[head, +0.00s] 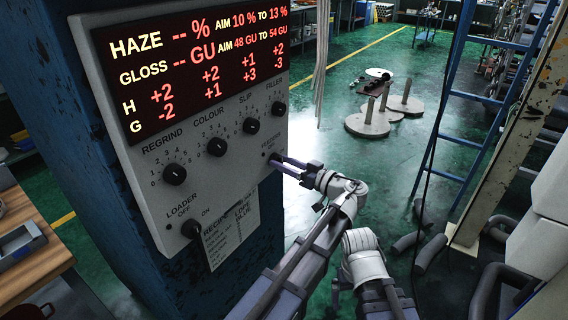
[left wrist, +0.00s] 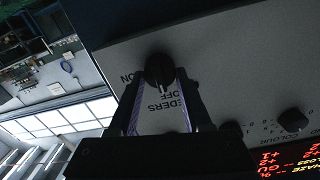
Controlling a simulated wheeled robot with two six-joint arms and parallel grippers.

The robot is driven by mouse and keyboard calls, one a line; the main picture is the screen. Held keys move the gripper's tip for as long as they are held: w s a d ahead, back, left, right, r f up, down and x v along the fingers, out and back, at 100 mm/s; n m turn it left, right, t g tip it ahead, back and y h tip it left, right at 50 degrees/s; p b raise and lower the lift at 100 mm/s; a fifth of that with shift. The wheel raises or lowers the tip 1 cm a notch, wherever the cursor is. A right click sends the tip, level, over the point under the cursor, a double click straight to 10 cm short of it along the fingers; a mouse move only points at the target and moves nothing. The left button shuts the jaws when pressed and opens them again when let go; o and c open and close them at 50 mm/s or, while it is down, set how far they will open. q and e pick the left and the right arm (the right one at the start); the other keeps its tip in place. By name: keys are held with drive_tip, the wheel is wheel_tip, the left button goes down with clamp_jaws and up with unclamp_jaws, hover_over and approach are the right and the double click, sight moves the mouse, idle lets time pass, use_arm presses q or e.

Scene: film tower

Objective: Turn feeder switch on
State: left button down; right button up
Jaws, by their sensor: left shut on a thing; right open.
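The feeder switch is a small dark knob (left wrist: 159,69) on the grey control panel (head: 235,150), beside the FEEDERS label (head: 269,143). In the left wrist view its pale pointer mark appears to face the OFF lettering (left wrist: 165,97), with ON to the side. My left gripper (left wrist: 160,82) is shut on this knob, one finger on each side. In the head view the left gripper (head: 280,161) reaches the panel's right edge and hides most of the knob. My right gripper's fingers do not show.
Above and left are the haze and gloss display (head: 195,65), regrind knob (head: 174,174), colour knob (head: 217,147), slip knob (head: 251,125), filler knob (head: 279,108) and loader switch (head: 192,229). A recipe sheet (head: 231,232) hangs below. A blue ladder (head: 440,130) stands right.

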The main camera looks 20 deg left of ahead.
use_arm(q)
drive_tip(key=shift+m, duration=0.4)
drive_tip(key=m, duration=0.4)
drive_tip(key=shift+w+f+m+g+p, duration=0.1)
drive_tip(key=shift+m+g+p, duration=0.1)
drive_tip(key=shift+m, duration=2.95)
drive_tip(key=shift+w+f+m+g+p, duration=0.1)
drive_tip(key=shift+m+g, duration=0.1)
drive_tip(key=shift+m, duration=2.95)
drive_tip(key=shift+c, duration=1.7)
unclamp_jaws()
